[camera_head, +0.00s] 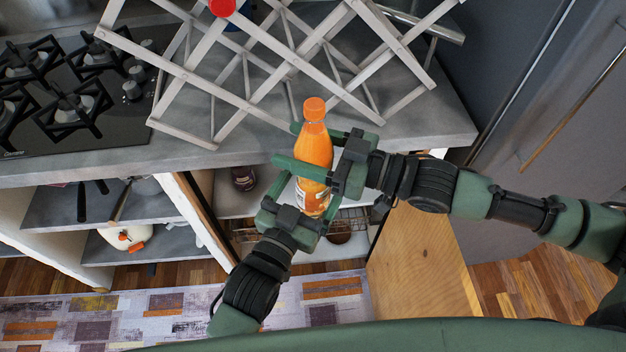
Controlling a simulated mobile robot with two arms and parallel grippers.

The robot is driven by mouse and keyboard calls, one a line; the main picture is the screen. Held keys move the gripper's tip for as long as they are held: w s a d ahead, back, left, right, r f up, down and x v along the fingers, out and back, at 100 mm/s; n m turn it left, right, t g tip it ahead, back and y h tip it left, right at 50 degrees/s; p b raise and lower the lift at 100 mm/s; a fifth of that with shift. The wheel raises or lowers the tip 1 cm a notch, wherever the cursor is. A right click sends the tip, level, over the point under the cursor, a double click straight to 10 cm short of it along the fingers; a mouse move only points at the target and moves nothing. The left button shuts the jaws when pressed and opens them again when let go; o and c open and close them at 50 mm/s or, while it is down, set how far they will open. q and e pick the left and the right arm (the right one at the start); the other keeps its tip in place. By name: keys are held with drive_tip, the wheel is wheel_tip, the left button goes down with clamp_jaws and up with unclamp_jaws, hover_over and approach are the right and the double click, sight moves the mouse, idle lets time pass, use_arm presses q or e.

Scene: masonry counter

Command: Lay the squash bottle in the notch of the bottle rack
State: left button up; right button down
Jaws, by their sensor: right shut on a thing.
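The squash bottle (316,150), orange with an orange cap, is held up in front of the counter edge, cap toward the rack. My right gripper (299,147) is shut on its upper body, with one finger in front and one behind. My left gripper (297,180) is at the bottle's lower part. Its fingers are partly hidden, so I cannot tell whether it grips. The bottle rack (203,95), a pale crisscross lattice, stands on the counter beyond the bottle. Its upper part is cut off by the frame.
A red-capped item (222,7) sits in the rack at the top edge. A gas hob (75,100) is at the left of the grey counter (420,130). Below are open shelves with a white kettle-like item (128,238) and a wooden door (420,265) standing open.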

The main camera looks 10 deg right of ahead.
drive_tip(key=shift+r, duration=0.15)
use_arm(q)
clamp_jaws()
drive_tip(key=shift+r, duration=0.2)
use_arm(e)
drive_tip(key=c, duration=0.5)
unclamp_jaws()
drive_tip(key=shift+o, duration=0.9)
